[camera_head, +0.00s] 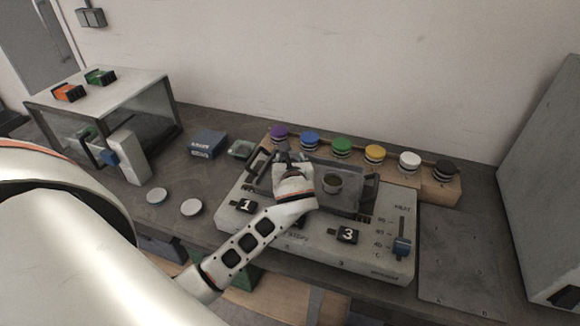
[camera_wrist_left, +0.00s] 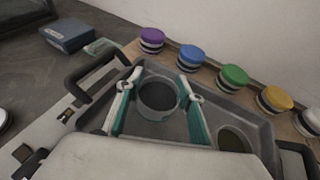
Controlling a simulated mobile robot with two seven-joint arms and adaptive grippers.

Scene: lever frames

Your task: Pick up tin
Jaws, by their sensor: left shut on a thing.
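A round grey tin (camera_wrist_left: 158,97) with a dark top stands between the teal-lined fingers of my left gripper (camera_wrist_left: 160,80) in the left wrist view. The fingers are shut on its sides. In the head view my left gripper (camera_head: 290,163) reaches down over the grey tray (camera_head: 348,200) and mostly hides that tin. A second round tin (camera_head: 332,184) sits in the tray just right of the gripper; it also shows in the left wrist view (camera_wrist_left: 234,141). Whether the held tin is clear of the tray floor I cannot tell. My right gripper is not in view.
The tray, with raised handles, sits on a pale control panel (camera_head: 375,262) with numbered switches and a slider (camera_head: 402,246). Behind it a wooden rack (camera_head: 440,190) holds several coloured-lid jars. A blue box (camera_head: 207,144) and two white discs (camera_head: 191,207) lie left.

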